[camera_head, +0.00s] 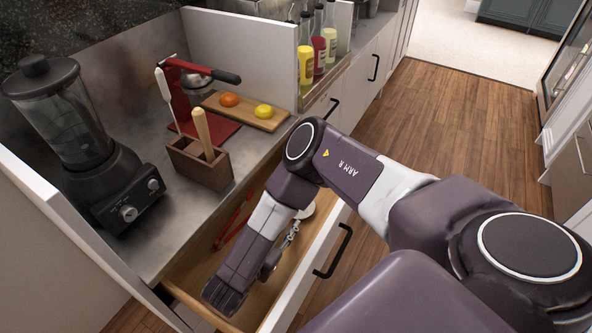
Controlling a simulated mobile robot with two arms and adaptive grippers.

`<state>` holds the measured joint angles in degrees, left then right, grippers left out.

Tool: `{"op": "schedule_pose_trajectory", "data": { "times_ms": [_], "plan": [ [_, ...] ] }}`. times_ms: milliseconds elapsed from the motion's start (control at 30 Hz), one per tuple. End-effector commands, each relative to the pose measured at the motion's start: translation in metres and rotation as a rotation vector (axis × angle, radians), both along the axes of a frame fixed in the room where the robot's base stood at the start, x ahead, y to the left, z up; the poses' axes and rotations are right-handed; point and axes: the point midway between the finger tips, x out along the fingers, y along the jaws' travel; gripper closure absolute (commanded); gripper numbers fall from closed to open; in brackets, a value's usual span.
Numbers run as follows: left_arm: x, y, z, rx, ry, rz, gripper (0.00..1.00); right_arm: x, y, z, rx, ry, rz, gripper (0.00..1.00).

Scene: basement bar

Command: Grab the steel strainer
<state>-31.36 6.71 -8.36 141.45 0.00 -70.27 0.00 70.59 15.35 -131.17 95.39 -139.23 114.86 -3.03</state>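The drawer (335,205) under the counter is open. A shiny metal piece with a coil-like edge (291,236) lies in it, just right of my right forearm; it looks like part of the steel strainer, and the rest is hidden behind my arm. My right arm reaches down into the drawer. My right gripper (268,266) shows only as a small dark part beside the wrist, close to the metal piece. Its fingertips are hidden, so I cannot tell whether it touches or holds anything. My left gripper is out of view.
A pale round item (306,211) and a red-handled tool (236,216) lie in the drawer. A blender (70,120), wooden holder (200,165), red press (200,70) and fruit board (262,118) stand on the counter. The wooden floor (450,120) is clear.

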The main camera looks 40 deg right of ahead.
Motion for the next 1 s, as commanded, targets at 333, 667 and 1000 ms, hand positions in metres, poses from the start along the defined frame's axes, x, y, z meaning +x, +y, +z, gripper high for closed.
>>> {"op": "schedule_pose_trajectory", "data": {
  "times_ms": [333,667,1000],
  "plan": [
    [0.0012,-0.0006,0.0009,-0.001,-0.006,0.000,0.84,0.0000,-0.0003,0.0000,0.000,0.000,0.000,0.80],
    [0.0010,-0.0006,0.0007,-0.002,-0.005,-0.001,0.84,0.0000,-0.0002,-0.0001,0.000,0.000,0.000,1.00],
    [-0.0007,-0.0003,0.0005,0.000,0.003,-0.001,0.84,0.0003,-0.0002,0.0020,0.000,0.000,0.001,1.00]
  ]
}}
